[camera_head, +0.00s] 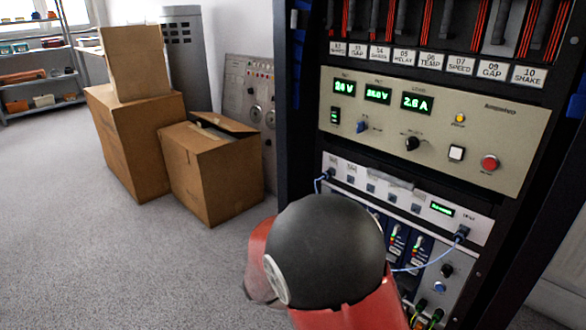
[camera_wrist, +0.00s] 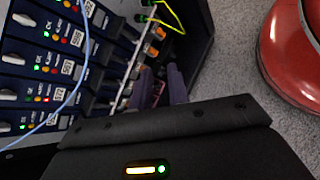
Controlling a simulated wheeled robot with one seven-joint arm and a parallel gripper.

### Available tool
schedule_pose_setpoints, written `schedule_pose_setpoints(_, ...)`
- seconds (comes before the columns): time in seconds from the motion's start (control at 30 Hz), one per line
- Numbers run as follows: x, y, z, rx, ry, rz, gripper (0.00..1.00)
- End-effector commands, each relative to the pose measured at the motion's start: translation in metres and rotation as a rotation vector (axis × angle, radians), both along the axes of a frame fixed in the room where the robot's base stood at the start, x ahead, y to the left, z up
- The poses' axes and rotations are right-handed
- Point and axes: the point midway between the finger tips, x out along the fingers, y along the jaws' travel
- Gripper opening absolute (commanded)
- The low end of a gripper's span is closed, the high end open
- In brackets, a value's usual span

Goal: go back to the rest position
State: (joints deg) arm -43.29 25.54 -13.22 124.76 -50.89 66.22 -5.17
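My gripper (camera_wrist: 160,72) shows in the wrist view, with its two dark fingers apart. The gap between them looks empty, with rack parts visible behind it. The fingers point at the lower part of the equipment rack, beside a column of dark blue modules (camera_wrist: 52,57). I cannot tell whether they touch anything. In the head view my red and black arm stands in front of the equipment rack (camera_head: 300,110) and hides my gripper and part of the lower modules.
A beige power panel (camera_head: 460,125) has lit green displays and a red button. A thin blue cable (camera_wrist: 84,62) hangs across the modules. Cardboard boxes (camera_head: 215,180) stand left of the rack. Grey carpet (camera_head: 70,240) is clear at the left front.

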Motion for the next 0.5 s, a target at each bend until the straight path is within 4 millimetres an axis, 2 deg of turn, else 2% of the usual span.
schedule_pose_setpoints(0.03,-0.009,-0.011,0.016,0.086,-0.035,-0.079,0.17)
schedule_pose_setpoints(0.2,-0.042,-0.034,0.054,0.36,-0.159,-0.321,0.17)
schedule_pose_setpoints(0.5,-0.1,-0.051,0.122,0.806,-0.455,-0.676,0.17)
